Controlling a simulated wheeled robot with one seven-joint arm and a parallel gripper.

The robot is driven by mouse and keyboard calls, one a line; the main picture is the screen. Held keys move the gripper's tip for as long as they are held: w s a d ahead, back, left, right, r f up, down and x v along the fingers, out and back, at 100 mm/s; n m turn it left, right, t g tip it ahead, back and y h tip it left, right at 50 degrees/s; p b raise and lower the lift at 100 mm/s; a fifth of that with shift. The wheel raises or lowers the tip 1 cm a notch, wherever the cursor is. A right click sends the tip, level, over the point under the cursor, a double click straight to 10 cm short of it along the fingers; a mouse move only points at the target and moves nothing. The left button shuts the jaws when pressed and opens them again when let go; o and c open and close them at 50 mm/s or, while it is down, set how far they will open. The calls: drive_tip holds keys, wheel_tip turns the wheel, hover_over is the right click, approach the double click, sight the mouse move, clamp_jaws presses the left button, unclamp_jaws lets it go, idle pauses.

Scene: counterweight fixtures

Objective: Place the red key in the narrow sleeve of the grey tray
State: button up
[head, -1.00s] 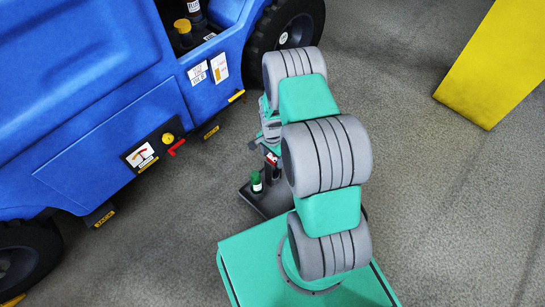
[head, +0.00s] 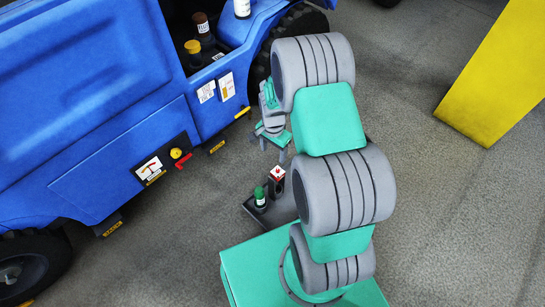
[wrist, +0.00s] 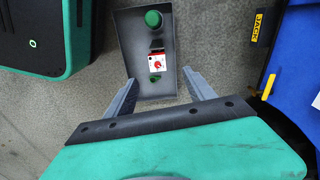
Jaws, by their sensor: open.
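The grey tray (head: 250,211) lies beside my base and also shows in the wrist view (wrist: 125,40). The red key (head: 277,173), a red knob on a white square top, stands upright in a dark narrow sleeve (head: 277,188) on the tray. In the wrist view the key (wrist: 156,62) is seen from above, beyond the fingertips. My gripper (head: 275,152) is open and empty above the key, apart from it. In the wrist view its fingers (wrist: 158,88) are spread on either side of the tray's near end. How deep the key sits is hidden.
A yellow block (head: 495,75) is at the upper right. The floor at the right is clear.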

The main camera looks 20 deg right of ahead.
drive_tip(key=s+a+r+n+t, duration=0.1)
drive_tip(key=a+r+n, duration=0.15)
drive_tip(key=r, duration=0.45)
drive_tip(key=s+a+r+n, duration=0.2)
drive_tip(key=r+n, duration=0.1)
drive_tip(key=r, duration=0.5)
drive_tip(key=s+a+r+n, duration=0.3)
drive_tip(key=s+r+n, duration=0.3)
drive_tip(key=s+r, duration=0.3)
drive_tip(key=s, duration=0.3)
drive_tip(key=shift+a+n+t, duration=0.35)
drive_tip(key=shift+a+t, duration=0.05)
